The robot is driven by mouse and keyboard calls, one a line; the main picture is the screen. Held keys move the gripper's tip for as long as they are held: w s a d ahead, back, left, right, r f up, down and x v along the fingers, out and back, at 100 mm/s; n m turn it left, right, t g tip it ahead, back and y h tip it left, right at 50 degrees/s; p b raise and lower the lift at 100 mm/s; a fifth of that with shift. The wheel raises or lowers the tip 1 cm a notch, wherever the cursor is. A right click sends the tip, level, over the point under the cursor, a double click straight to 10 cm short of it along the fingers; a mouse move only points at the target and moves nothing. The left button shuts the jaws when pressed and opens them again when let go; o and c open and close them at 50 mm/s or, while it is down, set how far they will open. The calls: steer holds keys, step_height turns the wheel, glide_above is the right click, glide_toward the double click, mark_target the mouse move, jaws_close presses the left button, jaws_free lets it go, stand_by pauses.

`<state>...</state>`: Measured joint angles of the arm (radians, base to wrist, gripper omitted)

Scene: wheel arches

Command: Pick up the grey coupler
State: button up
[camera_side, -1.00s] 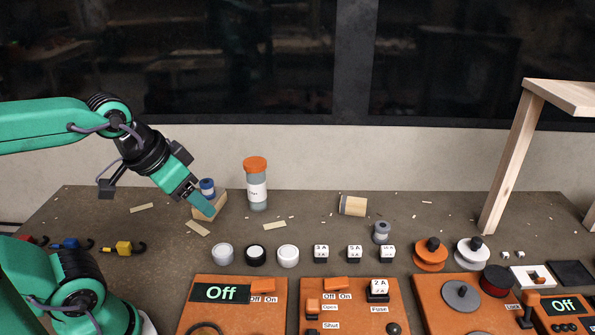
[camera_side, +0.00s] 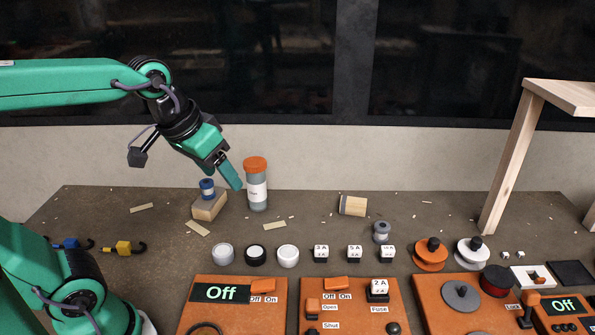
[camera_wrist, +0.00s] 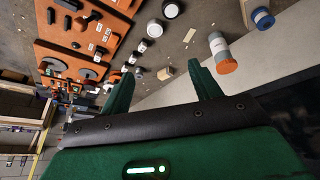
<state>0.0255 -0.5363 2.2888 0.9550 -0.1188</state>
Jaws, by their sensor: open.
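My gripper (camera_side: 231,178) is open and empty, high at the left beside the orange-capped bottle, well to the left of the coupler. Both fingers (camera_wrist: 162,88) show spread apart in the wrist view.
The orange-capped bottle (camera_side: 257,190) stands close to my gripper. A blue coupler (camera_side: 207,188) sits on a wooden block (camera_side: 210,208). Lettered cubes (camera_side: 354,254) and round caps (camera_side: 255,256) line the front.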

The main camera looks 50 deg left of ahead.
steer(key=w+d+r+n+g, duration=0.1)
steer(key=w+d+r+n, duration=0.15)
steer(key=w, duration=1.05)
steer(key=n+g, duration=0.4)
steer(key=n, duration=0.2)
glide_above(382, 225)
steer(key=shift+m, duration=0.25)
step_height(382, 225, down, 22)
steer(key=shift+s+a+r, duration=0.15)
steer(key=shift+r, duration=0.1)
steer(key=shift+f, duration=0.45)
steer(key=shift+f, duration=1.3)
steer(key=shift+f, duration=0.1)
